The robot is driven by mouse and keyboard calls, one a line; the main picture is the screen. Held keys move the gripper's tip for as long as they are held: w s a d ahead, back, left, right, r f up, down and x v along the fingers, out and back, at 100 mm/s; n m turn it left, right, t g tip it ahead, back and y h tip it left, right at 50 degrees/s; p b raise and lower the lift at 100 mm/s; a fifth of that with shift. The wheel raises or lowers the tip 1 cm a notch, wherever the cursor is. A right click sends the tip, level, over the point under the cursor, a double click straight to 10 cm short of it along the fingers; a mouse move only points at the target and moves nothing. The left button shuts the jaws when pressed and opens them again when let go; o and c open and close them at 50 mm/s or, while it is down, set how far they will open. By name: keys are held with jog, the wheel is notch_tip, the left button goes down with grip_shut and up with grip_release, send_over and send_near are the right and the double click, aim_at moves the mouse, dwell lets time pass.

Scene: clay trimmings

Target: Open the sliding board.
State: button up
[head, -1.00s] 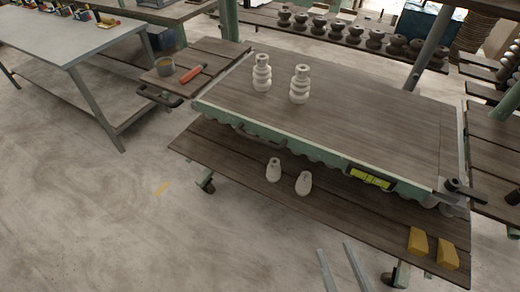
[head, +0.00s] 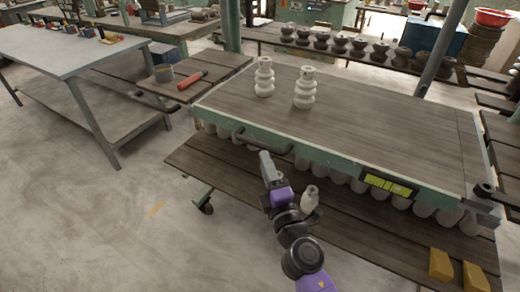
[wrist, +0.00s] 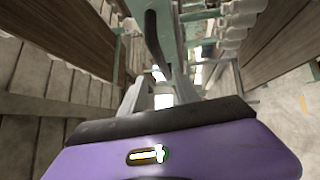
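The wide wooden board (head: 350,115) with a pale green front edge lies flat on the cart in the head view. A dark bar handle (head: 265,146) is fixed along its front edge, left of the middle. My gripper (head: 266,156) is just below and in front of this handle. In the wrist view, the two grey fingers of my gripper (wrist: 160,92) stand apart with a gap between them. A dark curved bar, which looks like the handle (wrist: 155,42), lies beyond the fingertips. I cannot tell whether it touches a finger.
Two pale stacked-ring vases (head: 264,77) (head: 303,88) stand on the board. Several pale pots hang or stand beneath it. A small pale vase (head: 309,197) is beside my arm on the lower shelf (head: 225,165). A yellow-green level (head: 389,186) and yellow blocks (head: 440,265) are at right.

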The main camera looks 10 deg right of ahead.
aim_at(260, 148)
jog(key=shift+n, duration=0.4)
jog(key=w, duration=0.7)
jog(key=shift+w+a+r, duration=0.15)
jog(key=shift+w+r, duration=0.15)
jog(key=shift+w, duration=0.05)
grip_shut()
jog(key=shift+f, duration=0.1)
dwell(0.8)
